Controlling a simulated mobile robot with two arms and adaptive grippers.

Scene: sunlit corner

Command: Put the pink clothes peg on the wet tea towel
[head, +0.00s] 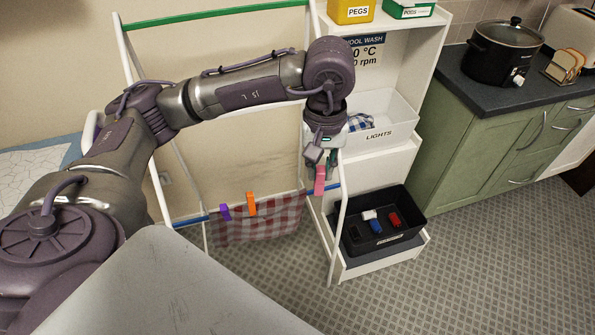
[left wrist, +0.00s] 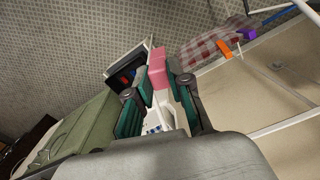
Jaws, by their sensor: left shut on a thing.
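The pink clothes peg (head: 319,182) is held in my left gripper (head: 322,160), pointing down. In the left wrist view the pink peg (left wrist: 157,70) sits between the green-padded fingers of my left gripper (left wrist: 158,95). The red checked tea towel (head: 262,220) hangs over the low blue rail of a drying rack, with a purple peg (head: 225,211) and an orange peg (head: 251,204) on it. In the head view, the held peg is up and right of the towel, apart from it. My right gripper is not in view.
The white rack frame (head: 338,232) stands beside the towel. Behind it, white shelves hold a "LIGHTS" bin (head: 385,133) and a black crate (head: 384,250) with several small items. A green cabinet (head: 478,140) carries a slow cooker (head: 502,52). The tiled floor at front right is clear.

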